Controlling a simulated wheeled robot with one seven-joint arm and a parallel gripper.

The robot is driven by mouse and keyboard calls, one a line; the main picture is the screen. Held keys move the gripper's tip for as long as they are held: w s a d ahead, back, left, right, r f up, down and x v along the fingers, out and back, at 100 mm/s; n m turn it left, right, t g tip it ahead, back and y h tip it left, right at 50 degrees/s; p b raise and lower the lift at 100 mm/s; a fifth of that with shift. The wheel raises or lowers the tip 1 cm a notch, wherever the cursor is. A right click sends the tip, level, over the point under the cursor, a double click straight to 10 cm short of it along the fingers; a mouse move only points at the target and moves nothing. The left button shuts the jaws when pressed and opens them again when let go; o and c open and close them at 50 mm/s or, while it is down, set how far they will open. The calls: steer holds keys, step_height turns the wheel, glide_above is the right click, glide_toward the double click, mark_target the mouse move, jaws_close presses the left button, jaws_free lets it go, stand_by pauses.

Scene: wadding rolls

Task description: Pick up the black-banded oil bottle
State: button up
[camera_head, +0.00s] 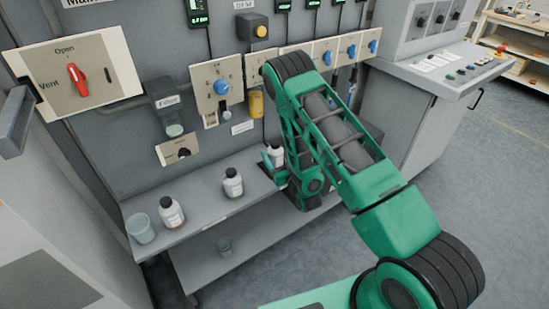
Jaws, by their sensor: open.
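Three small whitish bottles stand upright on the grey shelf (205,209). The left bottle (171,212) and the middle bottle (233,183) each show dark markings. The right bottle (276,151) is partly hidden by my green arm. My gripper (273,166) is open at the right bottle, low over the shelf. The arm hides part of the gripper, and I cannot tell whether the fingers touch the bottle.
A translucent cup (140,228) stands at the shelf's left end. Behind, the grey panel carries a red-handled valve plate (97,77), a filter unit (168,106) and several blue knobs. A control console (440,75) stands right.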

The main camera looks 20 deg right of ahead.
steer(key=w, duration=0.2)
steer(key=w+a, duration=0.1)
steer(key=w, duration=0.2)
steer(key=shift+a, duration=0.1)
steer(key=shift+s, duration=0.1)
steer(key=shift+c, duration=0.2)
steer(key=c, duration=1.2)
